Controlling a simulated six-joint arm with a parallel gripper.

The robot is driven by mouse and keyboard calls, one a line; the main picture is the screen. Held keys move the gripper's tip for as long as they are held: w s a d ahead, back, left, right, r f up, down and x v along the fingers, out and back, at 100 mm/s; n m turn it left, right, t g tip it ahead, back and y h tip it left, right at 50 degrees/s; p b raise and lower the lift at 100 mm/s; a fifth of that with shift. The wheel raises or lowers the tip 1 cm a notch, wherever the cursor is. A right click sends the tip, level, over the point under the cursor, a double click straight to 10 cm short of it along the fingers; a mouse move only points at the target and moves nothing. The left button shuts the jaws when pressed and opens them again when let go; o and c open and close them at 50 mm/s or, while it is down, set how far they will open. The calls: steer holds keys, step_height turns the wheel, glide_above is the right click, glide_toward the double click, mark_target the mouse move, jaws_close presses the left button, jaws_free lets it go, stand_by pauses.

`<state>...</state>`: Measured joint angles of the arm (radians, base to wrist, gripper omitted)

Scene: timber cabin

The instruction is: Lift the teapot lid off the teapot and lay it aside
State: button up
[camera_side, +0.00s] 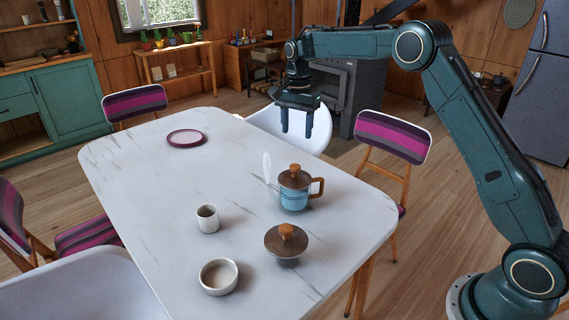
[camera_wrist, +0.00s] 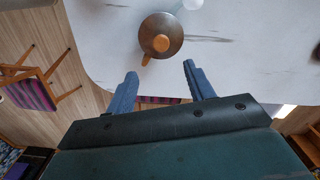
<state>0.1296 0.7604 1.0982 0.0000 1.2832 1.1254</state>
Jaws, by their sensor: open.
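The teapot (camera_side: 294,201) has a light blue body and an orange-brown handle on its right, and stands on the white table. Its brown teapot lid (camera_side: 291,181) with an orange-brown knob sits on top. In the wrist view the lid (camera_wrist: 167,24) shows from above, with the handle towards me; the body is hidden below. My gripper (camera_side: 297,124) is open and empty, above and behind the teapot, apart from it. In the wrist view its fingertips (camera_wrist: 160,70) are spread, with the lid just beyond them.
A second brown-lidded pot (camera_side: 287,246), a white cup (camera_side: 207,220) and a bowl (camera_side: 219,278) stand nearer the camera. A pale upright thing (camera_side: 267,165) is left of the teapot. A purple-rimmed plate (camera_side: 187,138) lies farther back. The table's middle left is clear.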

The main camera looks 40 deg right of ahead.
mark_target(295, 166)
steer(key=shift+f, duration=0.1)
steer(key=shift+f, duration=4.2)
steer(key=shift+w+f, duration=0.15)
steer(key=shift+f, duration=2.45)
steer(key=c, duration=1)
